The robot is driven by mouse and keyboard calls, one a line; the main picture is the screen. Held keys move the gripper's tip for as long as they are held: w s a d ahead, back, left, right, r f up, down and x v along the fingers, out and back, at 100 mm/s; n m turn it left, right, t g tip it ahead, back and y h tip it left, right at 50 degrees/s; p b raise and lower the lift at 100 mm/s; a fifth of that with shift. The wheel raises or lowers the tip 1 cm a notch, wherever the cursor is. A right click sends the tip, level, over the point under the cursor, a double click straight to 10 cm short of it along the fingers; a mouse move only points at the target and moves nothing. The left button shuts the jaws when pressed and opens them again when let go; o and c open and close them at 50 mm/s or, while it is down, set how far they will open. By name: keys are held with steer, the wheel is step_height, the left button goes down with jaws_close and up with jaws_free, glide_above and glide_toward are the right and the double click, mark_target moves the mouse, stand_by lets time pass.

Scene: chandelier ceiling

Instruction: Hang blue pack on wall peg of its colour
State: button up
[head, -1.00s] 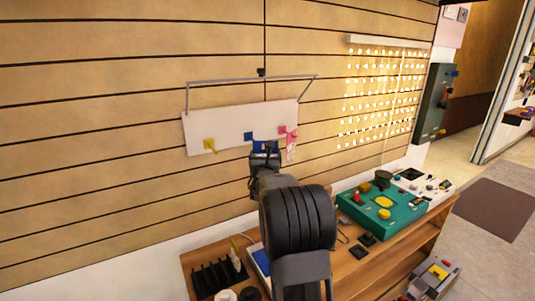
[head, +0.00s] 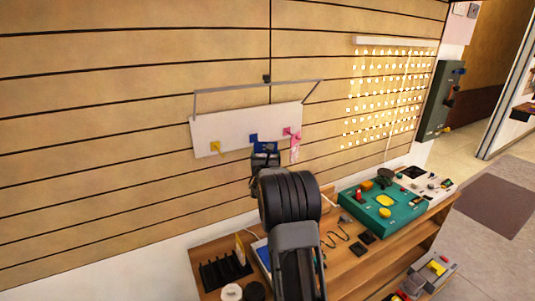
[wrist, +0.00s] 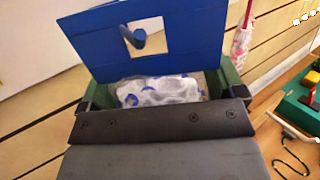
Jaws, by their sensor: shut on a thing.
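The blue pack (head: 265,147) has a flat blue card with a square hole and a clear bag of blue and white contents below it. My gripper (head: 265,161) is shut on its bag, just under the card, in front of the wall board. In the wrist view the card (wrist: 190,45) stands above the jaws (wrist: 165,95). The blue wall peg (head: 253,138) is just left of the pack. Its curved hook (wrist: 140,39) shows within the card's hole; I cannot tell whether it passes through.
The white board (head: 230,127) also bears a yellow peg (head: 215,147) at left and a pink peg (head: 287,131) with a pink pack (head: 295,150) close on the right. A wooden bench (head: 352,262) with a green case (head: 350,199) stands below.

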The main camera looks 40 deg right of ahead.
steer(key=shift+w+r+p, duration=0.15)
steer(key=shift+w+p, duration=0.35)
steer(key=shift+p, duration=0.55)
steer(key=shift+w+d+p, duration=0.15)
steer(key=shift+w+p, duration=0.3)
steer(key=shift+w, duration=0.3)
steer(key=shift+w+f+b, duration=0.4)
steer(key=shift+f+b, duration=0.1)
steer(key=shift+w+d+f+b, duration=0.15)
steer(key=shift+w+b, duration=0.15)
steer(key=shift+b, duration=0.15)
steer(key=o, duration=1.1)
steer(key=shift+o, duration=0.2)
steer(key=b+v, duration=0.3)
steer(key=v, duration=1.1)
